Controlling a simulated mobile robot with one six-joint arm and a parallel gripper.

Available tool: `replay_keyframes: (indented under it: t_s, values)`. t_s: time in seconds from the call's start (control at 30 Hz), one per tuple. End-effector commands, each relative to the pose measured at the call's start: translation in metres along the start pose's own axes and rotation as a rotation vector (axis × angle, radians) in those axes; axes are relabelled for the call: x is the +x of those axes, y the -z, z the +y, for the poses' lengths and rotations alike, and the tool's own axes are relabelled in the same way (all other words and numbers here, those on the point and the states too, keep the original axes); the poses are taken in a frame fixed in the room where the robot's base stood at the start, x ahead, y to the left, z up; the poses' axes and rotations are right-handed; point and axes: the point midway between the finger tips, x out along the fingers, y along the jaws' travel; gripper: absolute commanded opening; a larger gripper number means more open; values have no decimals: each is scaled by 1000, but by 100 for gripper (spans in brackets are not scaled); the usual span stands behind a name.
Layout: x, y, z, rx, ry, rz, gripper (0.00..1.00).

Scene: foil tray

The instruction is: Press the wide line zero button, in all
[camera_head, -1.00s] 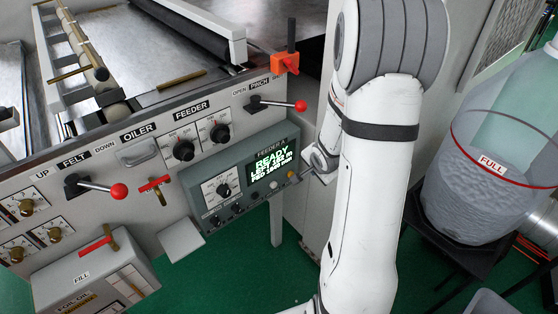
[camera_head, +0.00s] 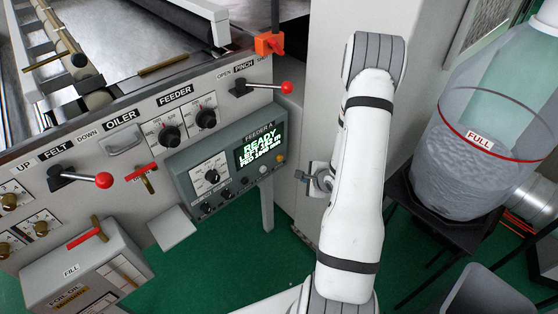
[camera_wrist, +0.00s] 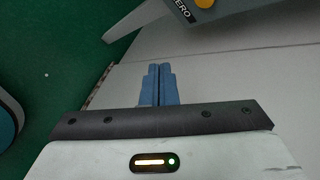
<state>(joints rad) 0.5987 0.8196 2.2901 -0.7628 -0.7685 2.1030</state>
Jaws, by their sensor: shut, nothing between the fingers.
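The feeder panel (camera_head: 225,146) is a grey box on the machine front with a lit green display (camera_head: 261,146) whose top line reads READY. A yellow button (camera_head: 280,158) sits at its lower right, beside a pale button (camera_head: 263,169). In the wrist view an orange-yellow button (camera_wrist: 205,3) is cut by the top edge, next to a ZERO label (camera_wrist: 182,13) whose start is cut off. My gripper (camera_head: 300,176) is to the right of the panel, apart from it. Its blue fingers (camera_wrist: 160,68) are shut and empty, below the button in the wrist view.
Red-knobbed levers (camera_head: 285,87) and several dials stick out of the machine front. A pale cabinet side (camera_head: 325,100) stands behind my arm. A large FULL container (camera_head: 480,160) is on a dark stand at the right. Green floor (camera_head: 235,250) is open below the panel.

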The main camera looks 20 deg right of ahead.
Motion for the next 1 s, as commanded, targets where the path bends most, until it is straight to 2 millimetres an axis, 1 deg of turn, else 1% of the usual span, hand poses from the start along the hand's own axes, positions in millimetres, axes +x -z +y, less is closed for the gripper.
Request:
replay_keyframes:
  t_s: [0.17, 0.4, 0.6, 0.8, 1.0]
  values:
    - [11, -8, -8, -6, 0, -2, 0]
    - [36, -26, -25, -6, 0, -2, 0]
    - [50, -39, -38, -4, 0, -2, 0]
    - [59, -44, -43, -4, -1, -1, 0]
    - [61, -45, -43, -3, -2, -1, 0]
